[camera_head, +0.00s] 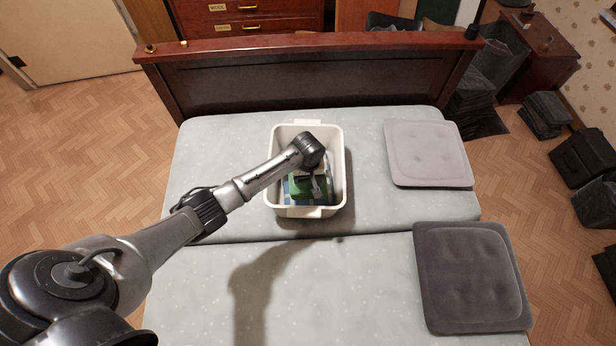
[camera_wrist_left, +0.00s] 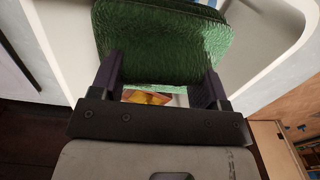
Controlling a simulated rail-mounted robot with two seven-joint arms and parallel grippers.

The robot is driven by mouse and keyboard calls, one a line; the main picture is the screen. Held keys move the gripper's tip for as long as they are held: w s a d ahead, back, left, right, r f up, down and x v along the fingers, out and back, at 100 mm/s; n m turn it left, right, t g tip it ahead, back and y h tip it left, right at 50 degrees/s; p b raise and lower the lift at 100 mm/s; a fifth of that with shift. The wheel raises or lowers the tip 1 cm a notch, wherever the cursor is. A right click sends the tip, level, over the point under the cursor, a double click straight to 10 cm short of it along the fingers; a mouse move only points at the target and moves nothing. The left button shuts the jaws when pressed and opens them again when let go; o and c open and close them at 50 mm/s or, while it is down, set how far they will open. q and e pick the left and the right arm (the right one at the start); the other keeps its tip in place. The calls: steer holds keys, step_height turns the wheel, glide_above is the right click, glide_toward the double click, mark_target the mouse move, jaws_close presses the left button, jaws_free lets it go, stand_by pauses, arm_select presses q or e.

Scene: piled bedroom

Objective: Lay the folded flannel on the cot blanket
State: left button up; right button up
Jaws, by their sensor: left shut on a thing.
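The folded flannel (camera_head: 296,187) looks like a green, textured, rounded slab. In the left wrist view the flannel (camera_wrist_left: 165,38) sits between the two fingers of my left gripper (camera_wrist_left: 158,82), which is shut on it. In the head view my left gripper (camera_head: 308,184) is over the inside of a white tub on the bed. A blue and white checked cloth (camera_head: 291,199), which looks like the cot blanket, shows in the tub below and beside the flannel. My wrist hides part of both, and I cannot tell whether they touch. My right gripper is out of view.
The white tub (camera_head: 338,203) has raised walls around the gripper. A light grey cushion (camera_head: 428,153) and a dark grey cushion (camera_head: 471,276) lie to the right on the pale bed cover (camera_head: 380,290). A dark wooden headboard (camera_head: 310,80) stands behind.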

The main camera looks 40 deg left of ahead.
arm_select(q)
steer(key=shift+f+b, duration=0.45)
steer(key=shift+f, duration=2.4)
stand_by(4.7)
